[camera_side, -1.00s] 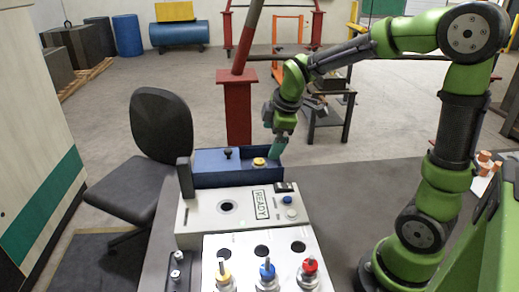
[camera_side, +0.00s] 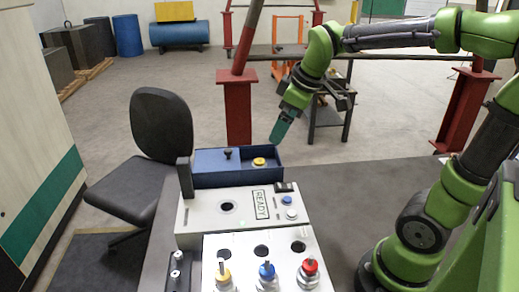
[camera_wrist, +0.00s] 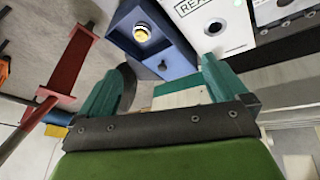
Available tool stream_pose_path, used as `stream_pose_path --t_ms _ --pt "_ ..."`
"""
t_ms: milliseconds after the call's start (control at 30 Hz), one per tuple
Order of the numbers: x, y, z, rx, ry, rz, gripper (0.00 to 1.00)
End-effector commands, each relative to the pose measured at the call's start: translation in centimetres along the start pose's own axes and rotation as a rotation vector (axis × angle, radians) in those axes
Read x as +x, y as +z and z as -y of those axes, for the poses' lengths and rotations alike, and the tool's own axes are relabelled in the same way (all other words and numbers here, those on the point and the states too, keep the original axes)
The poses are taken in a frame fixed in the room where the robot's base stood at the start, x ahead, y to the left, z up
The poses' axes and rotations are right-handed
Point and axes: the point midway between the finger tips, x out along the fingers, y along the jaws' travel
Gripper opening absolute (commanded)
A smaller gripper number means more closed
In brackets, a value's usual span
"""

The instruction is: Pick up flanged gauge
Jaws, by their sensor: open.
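A small round yellow-topped piece (camera_side: 259,162) sits in the right part of the blue tray (camera_side: 210,181). The wrist view shows it as a yellow and white disc (camera_wrist: 142,33) in the tray. Yellow (camera_side: 223,274), blue (camera_side: 267,271) and red (camera_side: 310,268) topped metal pieces stand in a row on the front white panel. I cannot tell for certain which is the flanged gauge. My gripper (camera_side: 275,142) is tilted, above and slightly right of the tray, apart from it. Its teal fingers are spread and empty in the wrist view (camera_wrist: 162,82).
A white READY console (camera_side: 240,210) with a dark round hole stands in front of the tray. A black knob (camera_side: 228,153) is in the tray's left part. A red post (camera_side: 238,110) rises behind it. The dark table top is clear to the right.

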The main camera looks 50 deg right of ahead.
Motion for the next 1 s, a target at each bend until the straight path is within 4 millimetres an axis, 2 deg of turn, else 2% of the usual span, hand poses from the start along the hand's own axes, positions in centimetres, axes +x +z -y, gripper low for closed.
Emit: stream_pose_path --t_ms 33,200,300,367,433,567,1000 --pt "-0.4 0.9 1.6 0.132 -0.022 -0.031 1.00" --pt "-1.2 4.3 6.6 0.565 -0.123 -0.121 1.00" --pt "-1.6 5.8 8.7 0.700 -0.176 -0.159 1.00" --pt "-1.9 6.4 9.4 0.719 -0.195 -0.177 1.00" --pt "-2.2 6.8 9.9 0.713 -0.206 -0.192 0.97" --pt "-2.7 6.7 10.1 0.701 -0.210 -0.213 0.78" --pt "-2.3 6.7 10.2 0.696 -0.211 -0.194 0.78"
